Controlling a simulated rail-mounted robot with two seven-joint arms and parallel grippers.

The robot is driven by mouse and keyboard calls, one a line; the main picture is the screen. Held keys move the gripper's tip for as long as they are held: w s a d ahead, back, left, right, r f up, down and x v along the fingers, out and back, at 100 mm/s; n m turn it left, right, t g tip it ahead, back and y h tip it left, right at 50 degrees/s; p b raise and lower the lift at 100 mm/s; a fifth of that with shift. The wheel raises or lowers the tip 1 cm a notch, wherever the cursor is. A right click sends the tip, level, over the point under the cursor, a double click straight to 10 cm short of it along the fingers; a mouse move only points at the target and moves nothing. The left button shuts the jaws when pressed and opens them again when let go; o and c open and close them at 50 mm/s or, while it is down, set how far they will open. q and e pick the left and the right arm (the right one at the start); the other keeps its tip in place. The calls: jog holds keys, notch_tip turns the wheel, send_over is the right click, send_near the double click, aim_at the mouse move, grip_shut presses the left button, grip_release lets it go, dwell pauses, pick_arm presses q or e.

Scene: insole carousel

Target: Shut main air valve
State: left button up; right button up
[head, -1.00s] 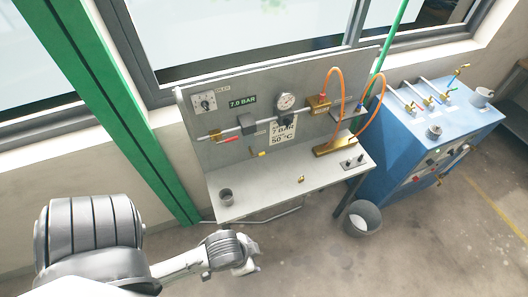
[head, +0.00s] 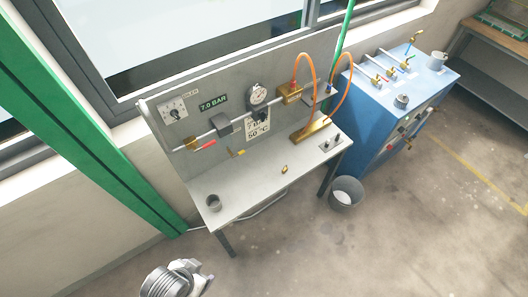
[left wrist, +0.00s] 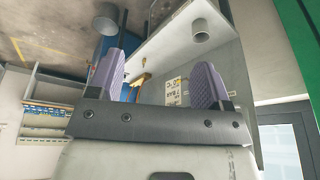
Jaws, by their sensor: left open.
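A brass valve (head: 190,143) with a red lever (head: 205,145) sits at the left end of the grey pipe on the bench's back panel. The lever points right, close along the pipe. No label naming it as the main air valve is readable. My left gripper (head: 190,268) is at the bottom of the head view, in front of and below the bench, well apart from the valve. In the left wrist view its two purple-padded fingers (left wrist: 158,84) are spread, with nothing held between them. My right gripper is not in view.
The bench (head: 245,195) carries a grey cup (head: 213,203) at its front left and a small brass piece (head: 284,169). A grey bin (head: 345,193) stands by its right leg. A blue cabinet (head: 372,130) is at right, a green post (head: 85,130) at left.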

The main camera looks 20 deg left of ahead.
pick_arm(q)
jog(key=shift+c, duration=0.3)
jog(key=c, duration=0.3)
jog(key=shift+w+a+f+b, duration=0.1)
jog(key=shift+w+f+b, duration=0.05)
jog(key=shift+f+b, duration=0.15)
jog(key=shift+c, duration=0.7)
jog(key=w+f+t+b, duration=0.1)
jog(key=w+b, duration=0.2)
jog(key=w+a+f+b, duration=0.1)
jog(key=w+f+b, duration=0.1)
jog(key=w+b, duration=0.1)
jog(key=w+a+f+t+b, duration=0.1)
jog(key=w+b, duration=0.2)
jog(key=b, duration=0.1)
jog(key=shift+a+f+t+y, duration=0.1)
jog(key=shift+f+t+y, duration=0.2)
jog(key=shift+f, duration=0.1)
jog(key=shift+c, duration=0.2)
jog(key=m+t+y+b, duration=0.2)
jog(key=m+t+b, duration=0.85)
jog(key=m, duration=0.25)
send_near(208, 146)
jog(key=shift+g, duration=0.25)
jog(key=x, duration=1)
jog(key=shift+w+r, duration=0.1)
